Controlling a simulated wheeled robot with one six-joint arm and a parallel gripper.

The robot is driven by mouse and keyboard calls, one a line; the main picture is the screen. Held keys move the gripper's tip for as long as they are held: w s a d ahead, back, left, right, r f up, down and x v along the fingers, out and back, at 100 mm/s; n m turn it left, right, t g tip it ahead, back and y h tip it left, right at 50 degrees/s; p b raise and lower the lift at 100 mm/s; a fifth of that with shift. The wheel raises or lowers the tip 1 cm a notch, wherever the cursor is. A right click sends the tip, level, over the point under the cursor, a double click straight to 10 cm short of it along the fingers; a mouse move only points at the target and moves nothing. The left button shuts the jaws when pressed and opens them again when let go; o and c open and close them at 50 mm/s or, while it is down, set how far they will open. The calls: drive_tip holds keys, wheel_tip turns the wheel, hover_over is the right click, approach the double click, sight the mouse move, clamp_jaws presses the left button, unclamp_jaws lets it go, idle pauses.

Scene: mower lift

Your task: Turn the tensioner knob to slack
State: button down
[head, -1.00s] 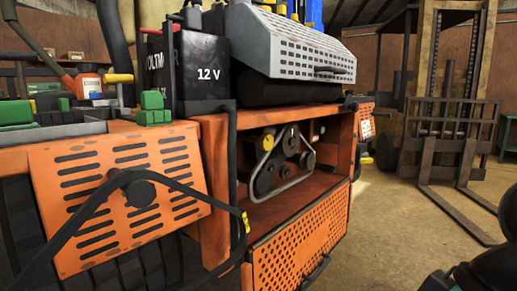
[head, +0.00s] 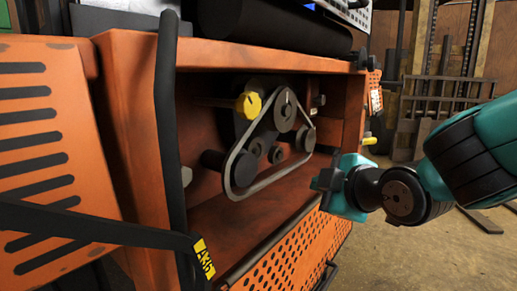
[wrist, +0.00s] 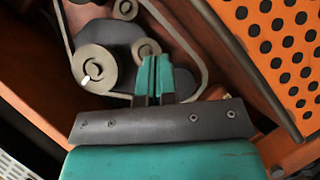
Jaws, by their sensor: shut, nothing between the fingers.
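A yellow knob (head: 248,104) sits on a rod at the upper left of the belt drive in the head view; I take it as the tensioner knob, but no label on it is readable. The grey belt (head: 240,160) runs in a loop around several dark pulleys, with a round upper pulley (head: 284,110). In the wrist view a pulley with a white mark (wrist: 93,68) lies left of my fingertips, and no yellow knob shows. My gripper (wrist: 153,75) is shut and empty. In the head view my gripper (head: 328,180) is right of the belt, apart from the knob.
The orange housing (head: 130,130) frames the open bay. A perforated orange door (head: 290,260) hangs open below it. A black hose (head: 170,120) runs down the bay's left side. A forklift (head: 440,100) stands behind at right, with open floor before it.

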sight(248, 99)
drive_tip(key=w+n+t+b, duration=0.1)
drive_tip(key=n, duration=0.1)
drive_tip(key=w+a+n+t+b, duration=0.1)
drive_tip(key=w+n+t, duration=0.1)
drive_tip(key=w+n+t+y+b, duration=0.1)
drive_tip(key=n+t, duration=0.1)
drive_tip(key=shift+w+a+r+n, duration=0.15)
drive_tip(key=shift+a+r+n, duration=0.2)
drive_tip(key=shift+r+n, duration=0.05)
drive_tip(key=s+a+r+n+t+y+b, duration=0.1)
drive_tip(key=s+a+n+y+b, duration=0.15)
drive_tip(key=n+y, duration=0.55)
drive_tip(key=s+a+r+n+t+y+b, duration=0.1)
drive_tip(key=s+a+r+n+y+b, duration=0.2)
drive_tip(key=n, duration=0.8)
drive_tip(key=w+a+r+y+p, duration=0.1)
drive_tip(key=w+a+r+p, duration=0.4)
drive_tip(key=w+p, duration=0.1)
drive_tip(key=shift+r+p, duration=0.25)
drive_tip(key=shift+p, duration=0.05)
